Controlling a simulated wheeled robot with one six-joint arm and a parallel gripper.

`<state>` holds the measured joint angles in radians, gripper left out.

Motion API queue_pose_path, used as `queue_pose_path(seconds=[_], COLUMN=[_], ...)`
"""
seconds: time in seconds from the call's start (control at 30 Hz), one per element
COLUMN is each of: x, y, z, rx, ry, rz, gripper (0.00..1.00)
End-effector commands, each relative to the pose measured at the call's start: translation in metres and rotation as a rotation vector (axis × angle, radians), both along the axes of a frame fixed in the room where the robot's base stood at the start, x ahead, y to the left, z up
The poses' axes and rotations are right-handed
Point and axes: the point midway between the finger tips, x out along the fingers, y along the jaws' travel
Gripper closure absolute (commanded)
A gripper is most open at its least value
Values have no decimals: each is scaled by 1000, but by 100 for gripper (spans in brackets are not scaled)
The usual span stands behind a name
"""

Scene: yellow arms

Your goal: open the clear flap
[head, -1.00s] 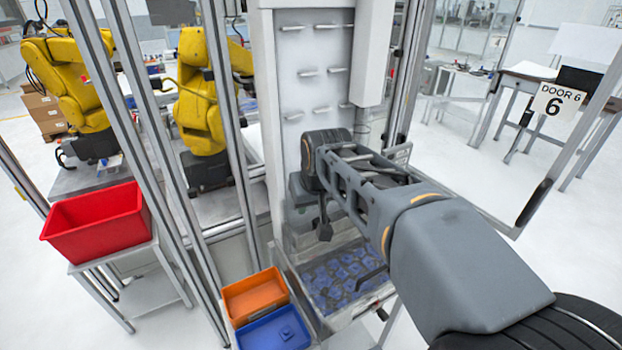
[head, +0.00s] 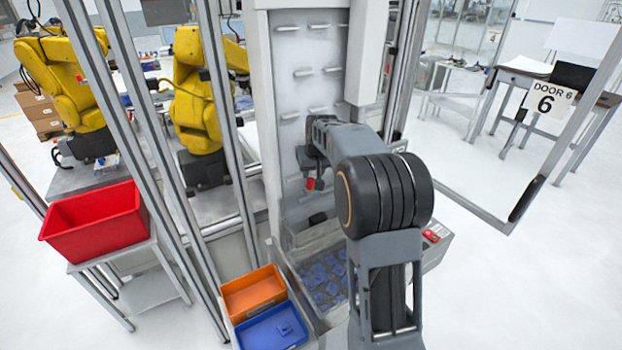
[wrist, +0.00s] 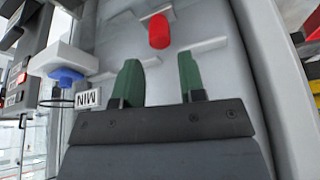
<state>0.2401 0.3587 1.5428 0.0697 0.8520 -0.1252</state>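My gripper (head: 317,182) is in front of the white upright panel, with its jaws toward it. In the wrist view, its two green fingers (wrist: 159,75) stand apart with nothing between them, so it is open. A small red knob-like piece (wrist: 159,32) shows just beyond the fingertips, apart from them; a red piece (head: 310,184) also shows beside the gripper in the head view. I cannot make out the edges of a clear flap in either view. At the panel's foot is a bin of blue parts (head: 322,280), partly hidden by my arm.
The white panel (head: 306,50) carries several short ledges. Orange (head: 252,291) and blue (head: 272,331) trays sit left of the bin.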

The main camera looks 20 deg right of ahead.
Motion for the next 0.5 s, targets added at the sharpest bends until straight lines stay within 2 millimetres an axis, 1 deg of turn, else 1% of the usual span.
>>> queue_pose_path(seconds=[0.03,0.2,0.33,0.5], x=[3,13,19,22], y=[0,-1,-2,-2], z=[-8,-32,-45,-54], rx=[1,1,1,0], ry=[4,3,2,0], rz=[0,0,0,0], gripper=[63,63,63,63])
